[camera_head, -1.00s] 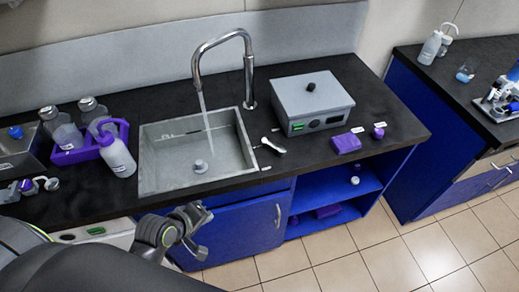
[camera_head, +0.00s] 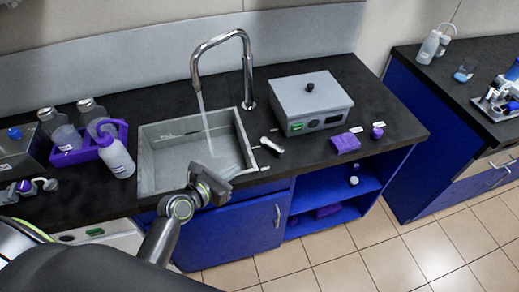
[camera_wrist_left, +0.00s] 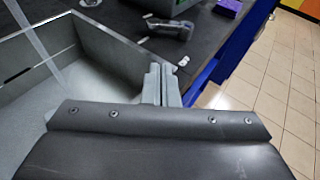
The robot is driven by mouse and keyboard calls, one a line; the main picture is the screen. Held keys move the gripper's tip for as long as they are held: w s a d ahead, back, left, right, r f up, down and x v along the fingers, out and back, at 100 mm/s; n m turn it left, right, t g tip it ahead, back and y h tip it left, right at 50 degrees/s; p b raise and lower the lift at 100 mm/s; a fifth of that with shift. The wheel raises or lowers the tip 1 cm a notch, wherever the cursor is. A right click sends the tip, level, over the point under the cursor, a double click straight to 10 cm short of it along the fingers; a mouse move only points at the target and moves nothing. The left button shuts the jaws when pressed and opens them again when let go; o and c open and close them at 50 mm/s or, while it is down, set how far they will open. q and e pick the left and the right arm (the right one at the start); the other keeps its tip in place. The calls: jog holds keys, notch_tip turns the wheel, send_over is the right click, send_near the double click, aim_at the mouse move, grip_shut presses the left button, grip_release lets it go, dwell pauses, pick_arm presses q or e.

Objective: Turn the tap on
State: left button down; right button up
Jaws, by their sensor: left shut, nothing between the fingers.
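The chrome tap (camera_head: 223,41) arches over the grey sink (camera_head: 160,180), and a stream of water (camera_head: 205,115) falls from its spout. The stream also shows in the left wrist view (camera_wrist_left: 35,35). The tap's lever (camera_head: 271,146) lies on the black counter just right of the sink; the left wrist view shows it too (camera_wrist_left: 172,28). My left gripper (camera_head: 232,172) is over the sink's front right part, left of and nearer than the lever, apart from it. Its fingers (camera_wrist_left: 163,82) are together and empty. The sink's drain is hidden behind my left arm. My right gripper is out of view.
A grey box device (camera_head: 310,100) stands behind and right of the lever. A purple block (camera_head: 345,144) and a small purple item (camera_head: 377,132) lie farther right. A purple rack (camera_head: 88,150) with bottles stands left of the sink.

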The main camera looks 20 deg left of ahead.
aim_at(266, 145)
pick_arm(q)
jog(key=x, duration=0.8)
jog(key=r+x, duration=0.1)
jog(key=x, duration=0.4)
jog(key=shift+w+d, duration=0.15)
jog(key=shift+w, duration=0.05)
jog(key=shift+w+m+h+b, duration=0.2)
jog(key=shift+m+h+b, duration=0.2)
